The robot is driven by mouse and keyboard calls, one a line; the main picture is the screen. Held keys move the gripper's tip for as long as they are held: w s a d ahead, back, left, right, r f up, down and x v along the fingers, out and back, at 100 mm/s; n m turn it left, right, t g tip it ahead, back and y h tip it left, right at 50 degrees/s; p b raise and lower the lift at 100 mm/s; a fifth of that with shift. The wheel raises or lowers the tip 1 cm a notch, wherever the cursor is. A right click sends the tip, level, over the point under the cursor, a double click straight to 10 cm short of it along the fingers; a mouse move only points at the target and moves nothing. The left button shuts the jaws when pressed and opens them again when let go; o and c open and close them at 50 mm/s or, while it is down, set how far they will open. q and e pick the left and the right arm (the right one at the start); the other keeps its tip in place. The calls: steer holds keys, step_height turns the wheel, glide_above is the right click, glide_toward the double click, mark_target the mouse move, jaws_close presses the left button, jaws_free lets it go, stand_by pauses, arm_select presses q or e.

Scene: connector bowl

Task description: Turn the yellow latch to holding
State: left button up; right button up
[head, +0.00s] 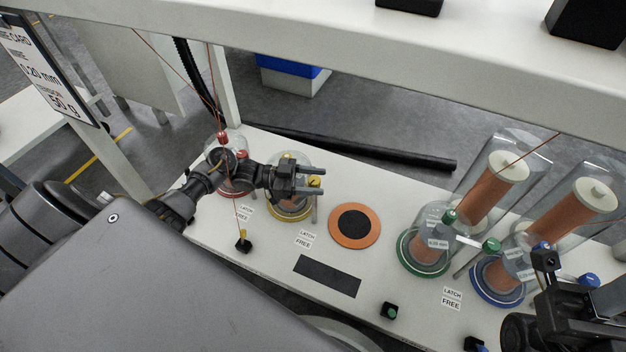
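The yellow station has a yellow ring base (291,214) and a clear cover, partly hidden by my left arm. A yellow knob (314,181), apparently its latch, stands at its right side. A "LATCH FREE" card (307,239) lies in front of it. My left gripper (312,179) reaches in from the left with its fingers apart, pointing right. The yellow knob shows between the fingertips; I cannot tell whether they touch it. My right gripper (545,260) is at the lower right, near the blue station; its fingers do not show clearly.
A red station (235,190) stands left, under my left arm. Green (424,262) and blue (493,292) stations with tilted clear tubes stand right. An orange disc (346,237) with a black centre and a dark strip (327,276) lie mid-table. A shelf (300,50) spans above.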

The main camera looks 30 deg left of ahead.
arm_select(q)
steer(key=v, duration=1.1)
steer(key=shift+c, duration=0.2)
